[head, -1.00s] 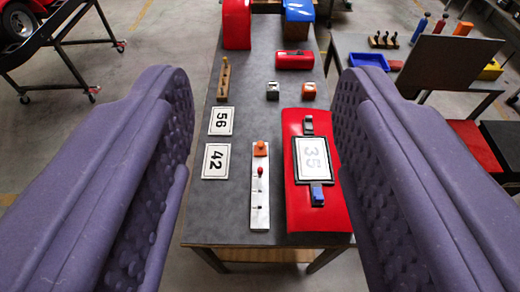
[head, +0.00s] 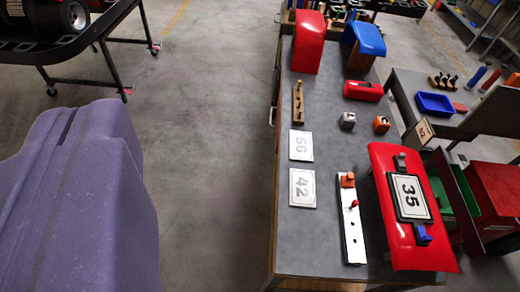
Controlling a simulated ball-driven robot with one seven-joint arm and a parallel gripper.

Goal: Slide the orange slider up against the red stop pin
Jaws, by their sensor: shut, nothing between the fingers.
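The orange slider (head: 348,181) sits near the far end of a narrow white rail (head: 352,236) on the grey table. The red stop pin (head: 354,204) stands in the rail on the near side of the slider. A small gap seems to show between them. Dark holes mark the rail nearer to me. My purple gripper (head: 75,185) fills the left side of the view, shut and empty. It is over the floor in the picture, well left of the rail and touching none of these things.
A red panel with a 35 plate (head: 410,197) lies close to the rail's right. Number cards 56 (head: 301,146) and 42 (head: 302,187) lie to its left. Grey (head: 347,121) and orange (head: 381,125) blocks stand beyond. The table surface (head: 305,240) left of the rail's near end is clear.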

